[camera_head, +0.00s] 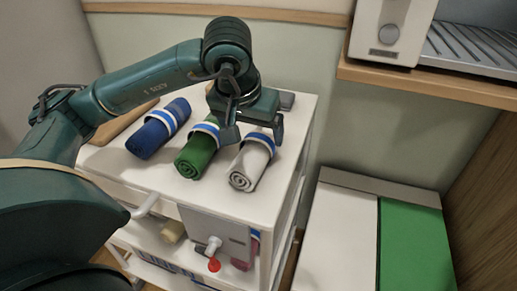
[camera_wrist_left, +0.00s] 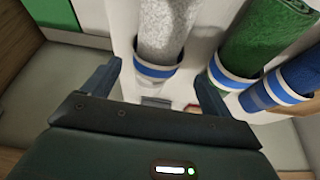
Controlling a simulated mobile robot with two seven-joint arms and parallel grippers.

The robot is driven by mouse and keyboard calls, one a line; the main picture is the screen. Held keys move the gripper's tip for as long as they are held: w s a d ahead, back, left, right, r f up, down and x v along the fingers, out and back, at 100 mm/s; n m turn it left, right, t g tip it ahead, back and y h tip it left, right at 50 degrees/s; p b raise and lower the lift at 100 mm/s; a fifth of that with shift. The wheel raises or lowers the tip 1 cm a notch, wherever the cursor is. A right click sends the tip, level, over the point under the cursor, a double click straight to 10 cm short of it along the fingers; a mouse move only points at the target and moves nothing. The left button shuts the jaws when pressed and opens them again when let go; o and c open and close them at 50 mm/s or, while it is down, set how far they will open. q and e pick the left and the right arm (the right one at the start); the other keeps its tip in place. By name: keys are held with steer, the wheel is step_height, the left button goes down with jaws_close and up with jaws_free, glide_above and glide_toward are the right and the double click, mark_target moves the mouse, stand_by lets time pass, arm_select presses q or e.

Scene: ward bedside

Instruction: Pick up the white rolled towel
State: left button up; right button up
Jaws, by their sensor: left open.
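The white rolled towel (camera_head: 246,172) lies on top of the white cart, with a blue-and-white band around it. It is the rightmost of three rolled towels. My left gripper (camera_head: 254,136) is open and empty above the banded end of the white towel. In the left wrist view the white towel (camera_wrist_left: 168,28) runs up between the two fingers, its band at the level of the fingertips (camera_wrist_left: 160,74). I cannot tell how far above it the fingertips are. My right gripper is not in view.
A green rolled towel (camera_head: 193,160) lies close to the left of the white one, a blue one (camera_head: 150,138) further left. The white cart top (camera_head: 258,208) is bare in front. A white-and-green surface (camera_head: 345,225) stands to the right, a wooden shelf (camera_head: 430,82) above.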

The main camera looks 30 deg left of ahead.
mark_target(256, 140)
arm_select(q)
steer(key=shift+d+x, duration=0.15)
steer(key=shift+x, duration=1.35)
steer(key=shift+d+x, duration=0.1)
steer(key=shift+x, duration=1.35)
steer(key=shift+s+f, duration=0.1)
steer(key=shift+c, duration=0.6)
steer(key=c, duration=1)
